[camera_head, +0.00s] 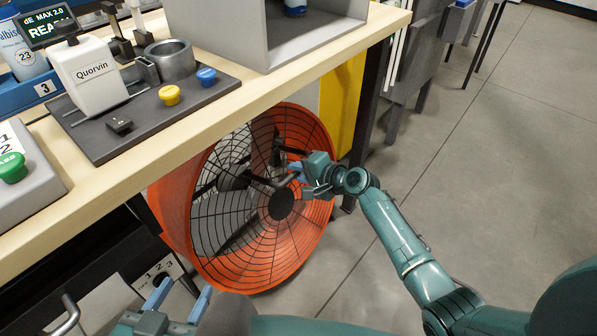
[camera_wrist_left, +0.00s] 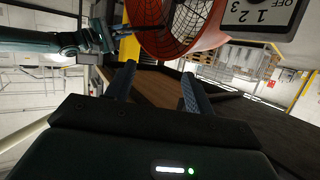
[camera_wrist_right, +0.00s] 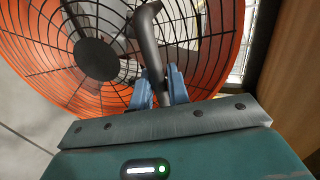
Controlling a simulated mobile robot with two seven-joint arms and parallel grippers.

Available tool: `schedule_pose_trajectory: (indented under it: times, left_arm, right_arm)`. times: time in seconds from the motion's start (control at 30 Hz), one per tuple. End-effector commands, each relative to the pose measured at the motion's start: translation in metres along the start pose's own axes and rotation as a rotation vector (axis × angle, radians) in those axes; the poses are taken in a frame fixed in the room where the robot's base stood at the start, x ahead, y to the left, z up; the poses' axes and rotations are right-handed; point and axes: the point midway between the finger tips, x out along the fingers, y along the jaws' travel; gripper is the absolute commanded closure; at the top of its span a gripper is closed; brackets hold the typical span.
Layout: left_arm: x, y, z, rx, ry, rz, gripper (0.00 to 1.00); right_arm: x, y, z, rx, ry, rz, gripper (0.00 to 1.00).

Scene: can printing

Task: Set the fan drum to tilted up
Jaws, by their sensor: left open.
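The fan drum (camera_head: 187,213) is a large orange ring with a black wire grille, under the table's front edge. Its grille faces me and the open floor; I cannot judge its exact tilt. A dark grey bent handle (camera_wrist_right: 147,40) stands out in front of the grille. My right gripper (camera_head: 292,176) is at this handle; in the right wrist view its blue fingers (camera_wrist_right: 160,88) close around the handle's lower part. My left gripper (camera_head: 180,300) is open and empty, low at the left. The left wrist view shows its fingers (camera_wrist_left: 157,85) wide apart and the drum (camera_wrist_left: 150,40) beyond.
A fan control panel marked 1, 2, 3 and OFF (camera_wrist_left: 262,14) is beside the drum. The wooden table (camera_head: 330,62) overhangs the drum and carries a machine marked Quorvin (camera_head: 92,78) and several buttons. A table leg (camera_head: 368,110) stands right of the drum. Floor at right is clear.

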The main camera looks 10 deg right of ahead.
Motion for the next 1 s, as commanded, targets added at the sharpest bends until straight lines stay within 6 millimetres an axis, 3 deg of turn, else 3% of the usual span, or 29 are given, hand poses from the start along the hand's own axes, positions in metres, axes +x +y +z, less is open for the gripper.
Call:
schedule_pose_trajectory:
  times: [0.17,0.53,1.0]
  left_arm:
    - [0.000,0.000,0.000,0.000,0.001,0.000,0.47]
    - [-0.002,0.000,-0.006,-0.004,0.005,-0.001,0.47]
    - [-0.022,-0.010,-0.032,-0.076,0.036,-0.032,0.47]
  right_arm:
    - [0.000,0.000,0.000,0.000,0.000,0.000,0.68]
    - [-0.010,0.000,0.000,0.000,0.000,0.002,0.67]
    - [-0.106,-0.001,0.000,-0.001,0.000,0.003,0.67]
